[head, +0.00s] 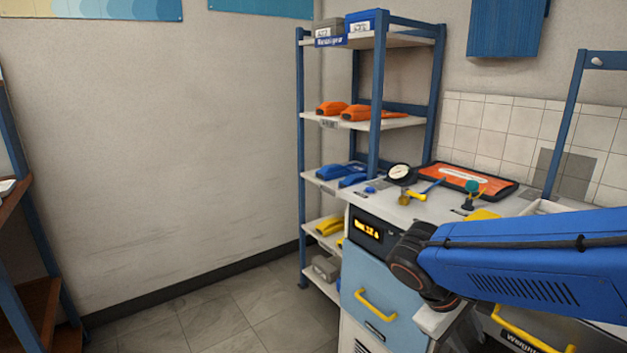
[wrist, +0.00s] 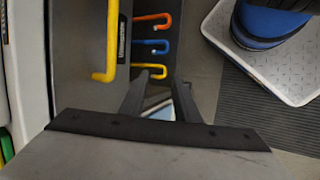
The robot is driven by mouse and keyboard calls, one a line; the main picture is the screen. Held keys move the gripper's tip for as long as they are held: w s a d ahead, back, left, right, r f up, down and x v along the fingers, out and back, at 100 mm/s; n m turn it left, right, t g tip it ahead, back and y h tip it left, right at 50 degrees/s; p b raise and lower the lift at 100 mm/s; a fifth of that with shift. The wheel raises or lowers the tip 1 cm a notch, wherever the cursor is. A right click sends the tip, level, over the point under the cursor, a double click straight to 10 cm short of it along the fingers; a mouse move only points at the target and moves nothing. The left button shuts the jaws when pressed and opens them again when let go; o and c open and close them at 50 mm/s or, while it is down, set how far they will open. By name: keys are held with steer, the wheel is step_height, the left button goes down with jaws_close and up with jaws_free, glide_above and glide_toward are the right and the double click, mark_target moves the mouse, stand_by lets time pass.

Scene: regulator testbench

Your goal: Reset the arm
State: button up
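My blue arm (head: 520,260) reaches in from the right edge of the head view, in front of the workbench. Its black wrist joint (head: 418,265) is close to the blue drawer front. In the head view I cannot make out the fingertips. In the wrist view my gripper (wrist: 158,82) shows two dark fingers apart with a clear gap. Nothing is held between them. A yellow handle (wrist: 106,45) is to the left of the fingers, apart from them. Orange, blue and yellow hooks (wrist: 152,45) are beyond the fingertips.
A yellow drawer handle (head: 375,304) sticks out below. The floor (head: 225,320) to the left is clear.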

steer(key=s+a+r+m+t+y, duration=0.1)
steer(key=s+r+m+t+y, duration=0.1)
steer(key=s+m+t+y, duration=0.2)
steer(key=shift+s+a+r+m+y, duration=0.25)
steer(key=shift+s+m+y, duration=0.55)
steer(key=shift+s+y, duration=0.6)
